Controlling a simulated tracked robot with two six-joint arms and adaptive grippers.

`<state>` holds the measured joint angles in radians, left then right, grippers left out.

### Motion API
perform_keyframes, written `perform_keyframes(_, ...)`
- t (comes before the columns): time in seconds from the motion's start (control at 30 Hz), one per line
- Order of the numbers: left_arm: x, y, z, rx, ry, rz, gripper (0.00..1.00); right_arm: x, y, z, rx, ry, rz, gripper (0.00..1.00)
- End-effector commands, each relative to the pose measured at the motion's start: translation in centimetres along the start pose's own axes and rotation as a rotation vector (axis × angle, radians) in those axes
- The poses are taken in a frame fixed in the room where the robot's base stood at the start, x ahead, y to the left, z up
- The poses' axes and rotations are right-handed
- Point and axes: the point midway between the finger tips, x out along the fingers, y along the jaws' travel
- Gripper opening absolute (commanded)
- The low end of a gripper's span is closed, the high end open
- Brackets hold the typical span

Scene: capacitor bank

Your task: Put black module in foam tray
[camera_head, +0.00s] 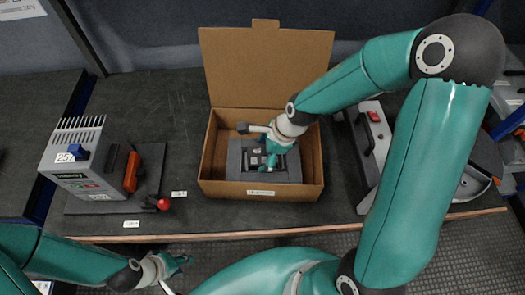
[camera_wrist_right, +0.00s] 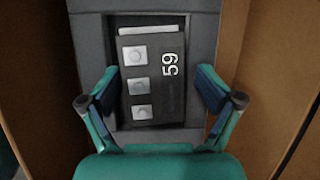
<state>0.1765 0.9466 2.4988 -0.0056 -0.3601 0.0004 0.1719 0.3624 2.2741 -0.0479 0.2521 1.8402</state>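The black module (camera_wrist_right: 160,95) shows in the right wrist view, marked "59" with three light square terminals. It lies in the recess of the dark grey foam tray (camera_wrist_right: 91,45), slightly skewed to its edges. The tray also shows in the head view (camera_head: 234,164), inside the cardboard box. My right gripper (camera_head: 270,160) is over the tray and largely hides the module there. In the right wrist view its fingers (camera_wrist_right: 160,92) are apart on both sides of the module, with a clear gap on the right. My left gripper (camera_head: 178,263) is empty near the front edge; its finger opening is unclear.
The cardboard box (camera_head: 311,165) has its lid raised at the back. A grey unit with a blue switch (camera_head: 75,174) and a red-knobbed lever (camera_head: 162,204) stand at left. A device with a red switch (camera_head: 374,116) is at right. The bench between left unit and box is clear.

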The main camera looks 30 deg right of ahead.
Motion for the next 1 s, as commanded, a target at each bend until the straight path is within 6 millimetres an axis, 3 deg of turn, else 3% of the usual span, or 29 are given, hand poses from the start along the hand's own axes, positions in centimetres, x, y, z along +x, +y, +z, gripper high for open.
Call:
perform_keyframes(0.4,-0.4,0.1,0.0,0.0,0.0,0.0,0.4,-1.2,-0.3,0.2,0.0,-0.002,-0.007,0.88)
perform_keyframes(0.8,-1.1,0.4,0.0,0.0,0.0,0.0,0.4,-8.9,-0.3,0.2,0.0,-0.003,-0.013,0.88)
perform_keyframes(1.0,-1.3,0.5,0.0,0.0,0.0,0.0,0.4,-11.7,-0.3,0.2,0.001,-0.003,-0.011,0.88)
